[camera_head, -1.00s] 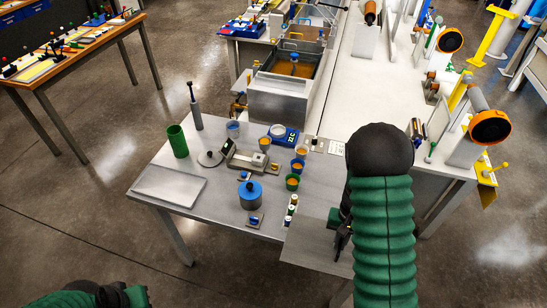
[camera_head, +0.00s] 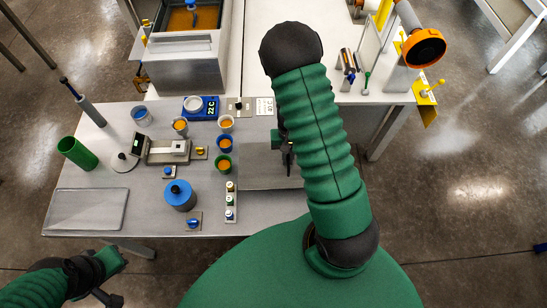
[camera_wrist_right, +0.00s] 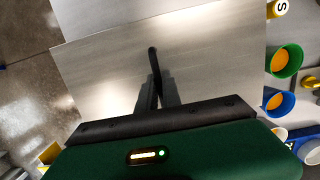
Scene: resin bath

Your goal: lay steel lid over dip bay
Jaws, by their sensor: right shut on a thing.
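The steel lid is a flat grey sheet (camera_head: 262,172) at the right end of the bench, partly hidden by my right arm. In the right wrist view the lid (camera_wrist_right: 100,68) fills the middle, with a dark upright handle on it. My right gripper (camera_wrist_right: 155,82) is shut on that handle; it also shows beside the forearm in the head view (camera_head: 288,158). The dip bay (camera_head: 184,66) is the steel tank with orange liquid at the back, left of the lid, and its top is uncovered. My left gripper (camera_head: 112,280) is low at the left, its jaws unclear.
Several cups (camera_head: 225,144) and small vials (camera_head: 230,200) stand just left of the lid. A blue-lidded pot (camera_head: 180,195), a green cylinder (camera_head: 77,153) and a flat grey tray (camera_head: 88,209) are further left. A white counter (camera_head: 295,75) runs behind, with orange-ended equipment (camera_head: 424,48) at right.

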